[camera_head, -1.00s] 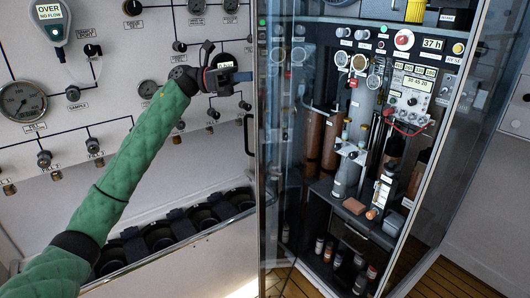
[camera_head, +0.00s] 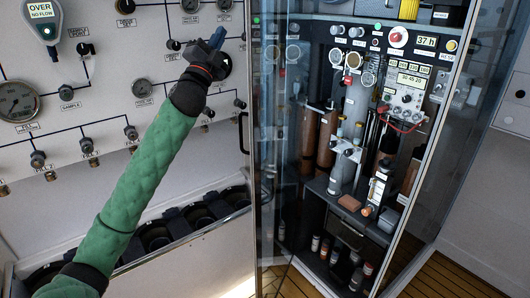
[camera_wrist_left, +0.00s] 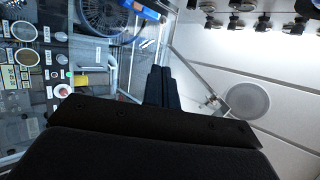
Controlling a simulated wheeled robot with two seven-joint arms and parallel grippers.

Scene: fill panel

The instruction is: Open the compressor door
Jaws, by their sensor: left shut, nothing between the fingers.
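The compressor cabinet (camera_head: 345,210) stands right of centre in the head view, its shelves and gauges in plain sight. The glass compressor door (camera_head: 268,215) stands upright at the cabinet's left side and appears swung outward. Its black bar handle (camera_head: 243,133) is on the left. My left gripper (camera_head: 216,38) is shut and empty, pointing up in front of the wall panel, above and left of the handle and apart from it. In the left wrist view its dark fingers (camera_wrist_left: 162,86) are together, with cabinet glass to the left. My right gripper is not in view.
The white wall panel (camera_head: 100,100) with gauges and valves is behind my left arm. A rack with round holders (camera_head: 155,236) lies below it. Wooden floor (camera_head: 450,280) shows at lower right. A ceiling with a round grille (camera_wrist_left: 246,102) fills the wrist view's right side.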

